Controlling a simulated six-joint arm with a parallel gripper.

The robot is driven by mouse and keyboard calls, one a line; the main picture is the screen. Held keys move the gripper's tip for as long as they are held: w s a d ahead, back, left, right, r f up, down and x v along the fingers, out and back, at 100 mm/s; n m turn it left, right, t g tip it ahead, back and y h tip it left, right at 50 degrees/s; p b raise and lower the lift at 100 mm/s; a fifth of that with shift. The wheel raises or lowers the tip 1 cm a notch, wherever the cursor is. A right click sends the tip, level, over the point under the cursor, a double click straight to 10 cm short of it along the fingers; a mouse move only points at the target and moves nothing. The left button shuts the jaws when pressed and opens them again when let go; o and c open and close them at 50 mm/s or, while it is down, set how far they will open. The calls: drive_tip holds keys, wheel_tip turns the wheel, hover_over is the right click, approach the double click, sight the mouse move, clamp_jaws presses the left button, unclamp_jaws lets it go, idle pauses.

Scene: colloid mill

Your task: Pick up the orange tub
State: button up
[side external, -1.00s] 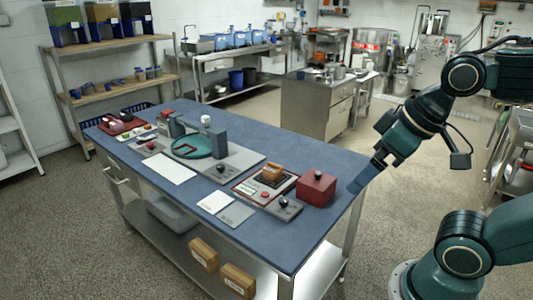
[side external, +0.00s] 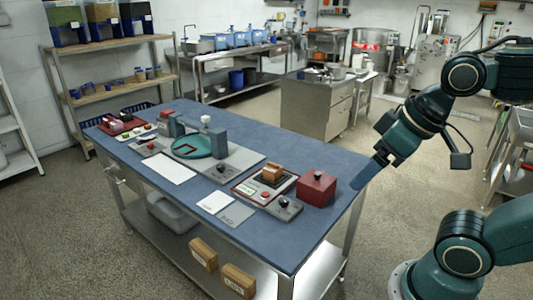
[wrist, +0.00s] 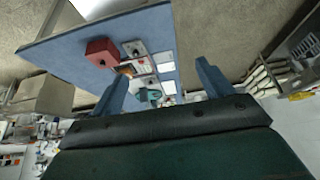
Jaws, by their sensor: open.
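A small orange-brown block-shaped item (side external: 271,173) sits on the dark plate of a red and white device (side external: 250,188) on the blue-topped table; I cannot tell for sure that it is the orange tub. In the wrist view it shows small (wrist: 125,69), close beside the left finger. My gripper (side external: 358,186) is open and empty, by the table's right end, to the right of this item and well apart from it. Both blue-grey fingers show in the wrist view (wrist: 162,70), spread wide.
A dark red box (side external: 317,188) with a knob stands between my gripper and the orange-brown item. A grey control box (side external: 285,208) and white sheets (side external: 215,202) lie in front. A grey machine with a green round plate (side external: 190,148) stands further left. The table's right end (side external: 330,225) is bare.

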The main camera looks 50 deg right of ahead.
idle(0.3)
drive_tip(key=g, duration=0.1)
hover_over(273, 173)
drive_tip(key=s+d, duration=0.3)
drive_tip(key=d, duration=0.1)
wheel_tip(273, 173, down, 16)
drive_tip(key=r, duration=0.1)
drive_tip(key=shift+a+x, duration=0.2)
drive_tip(key=shift+x, duration=2.1)
drive_tip(key=shift+a+x, duration=0.15)
drive_tip(key=shift+x, duration=2.15)
